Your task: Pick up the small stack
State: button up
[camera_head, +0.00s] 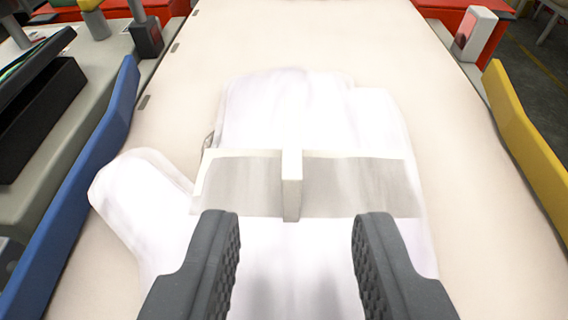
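A white, mitten-shaped stack (285,110) lies flat on a pale belt-like surface (480,200), its thumb part pointing left. A grey band with a white edge (360,185) crosses its middle, and a white upright strip (291,185) stands out at the band's centre. My gripper (295,220) is open, its two dark ridged fingers apart on either side below the strip. Nothing is held between the fingers. I cannot tell whether the fingers touch the stack. Its lower part is partly hidden by the fingers and runs out of the picture.
A blue side rail (85,185) runs along the left and a yellow rail (527,140) along the right. A black box (40,120) sits beyond the left rail. A white block (476,33) stands at the upper right. The pale surface beyond the stack is clear.

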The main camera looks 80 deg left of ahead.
aim_at(286, 180)
jog(key=shift+s+b+x, duration=0.2)
jog(key=shift+b+x, duration=0.45)
jog(key=shift+x, duration=2.2)
grip_shut()
